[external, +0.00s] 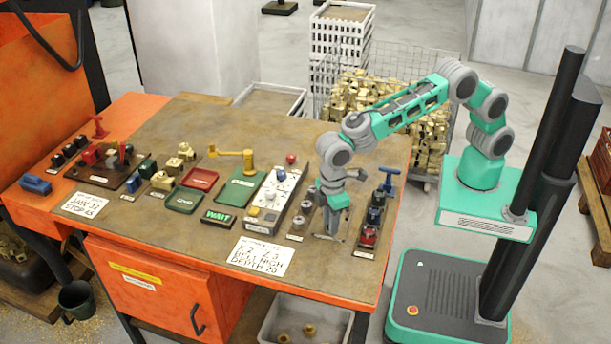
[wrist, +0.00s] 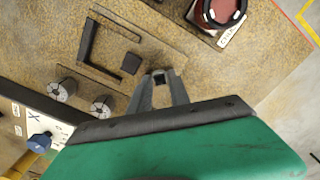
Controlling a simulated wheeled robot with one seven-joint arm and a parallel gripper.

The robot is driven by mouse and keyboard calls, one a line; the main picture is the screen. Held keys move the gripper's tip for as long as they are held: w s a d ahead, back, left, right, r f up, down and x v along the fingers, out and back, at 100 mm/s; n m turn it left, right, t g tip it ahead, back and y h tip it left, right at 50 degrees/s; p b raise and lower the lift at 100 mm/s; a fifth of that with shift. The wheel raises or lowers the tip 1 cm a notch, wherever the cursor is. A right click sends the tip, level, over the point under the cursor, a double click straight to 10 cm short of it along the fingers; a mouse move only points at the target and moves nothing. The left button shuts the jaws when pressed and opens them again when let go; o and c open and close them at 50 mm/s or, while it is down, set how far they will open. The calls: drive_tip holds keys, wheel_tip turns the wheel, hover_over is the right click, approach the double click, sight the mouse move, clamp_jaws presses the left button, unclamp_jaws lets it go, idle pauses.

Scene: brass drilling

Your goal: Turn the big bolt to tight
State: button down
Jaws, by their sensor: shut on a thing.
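My gripper (external: 331,232) points down over the right front of the workbench. In the wrist view its fingertips (wrist: 161,82) close on a small grey piece (wrist: 160,77) with a dark square face. Most of that piece is hidden by the fingers, and I cannot tell whether it is the big bolt. A dark L-shaped bar (wrist: 95,55) and a small dark block (wrist: 131,63) lie on a plate beside the fingertips. No bolt marked big or tight can be made out; the labels are too small.
Two grey slotted cylinders (wrist: 62,90) (wrist: 103,106) stand left of the gripper. A row with red and dark knobs (external: 370,236) and a blue T-handle (external: 390,178) stands to the right. A white panel (external: 268,205) and a brass crank (external: 235,154) are further left. The bench's (external: 330,262) front right corner is bare.

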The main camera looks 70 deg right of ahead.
drive_tip(key=c, duration=1.2)
unclamp_jaws()
drive_tip(key=shift+r, duration=0.1)
wheel_tip(320, 180, up, 8)
drive_tip(key=shift+f+b, duration=0.2)
drive_tip(key=shift+b, duration=0.2)
